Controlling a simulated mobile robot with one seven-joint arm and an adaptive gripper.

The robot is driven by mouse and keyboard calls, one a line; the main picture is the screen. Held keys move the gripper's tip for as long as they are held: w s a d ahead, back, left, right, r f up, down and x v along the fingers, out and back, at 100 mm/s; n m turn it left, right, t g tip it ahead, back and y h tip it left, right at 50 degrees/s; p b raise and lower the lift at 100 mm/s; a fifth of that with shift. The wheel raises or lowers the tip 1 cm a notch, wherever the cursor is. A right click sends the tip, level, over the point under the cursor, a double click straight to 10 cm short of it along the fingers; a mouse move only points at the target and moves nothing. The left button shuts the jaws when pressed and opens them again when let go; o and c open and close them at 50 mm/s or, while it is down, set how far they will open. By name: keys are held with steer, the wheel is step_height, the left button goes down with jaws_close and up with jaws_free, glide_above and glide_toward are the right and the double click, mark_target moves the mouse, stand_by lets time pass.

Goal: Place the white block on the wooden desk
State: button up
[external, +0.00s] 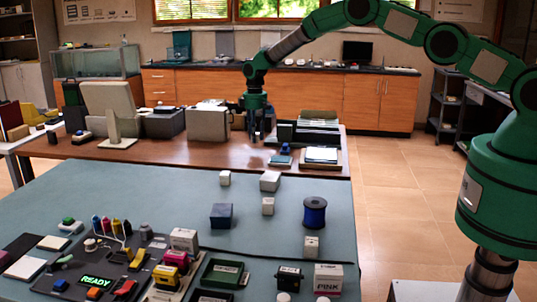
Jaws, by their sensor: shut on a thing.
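My gripper (257,136) hangs pointing down over the far part of the brown wooden desk (200,152). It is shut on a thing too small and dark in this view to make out. I cannot tell whether the gripper touches the desk.
Right of the gripper, dark trays and boxes (316,131) and small blue items (285,149) crowd the desk. A grey box (208,123) and a monitor (110,110) stand left. The desk's front middle is clear. A blue spool (314,213) stands on the front table.

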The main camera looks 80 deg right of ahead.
steer(key=shift+f, duration=1.7)
steer(key=shift+f, duration=0.15)
steer(key=o, duration=1.1)
step_height(320, 180, up, 12)
steer(key=shift+r, duration=0.1)
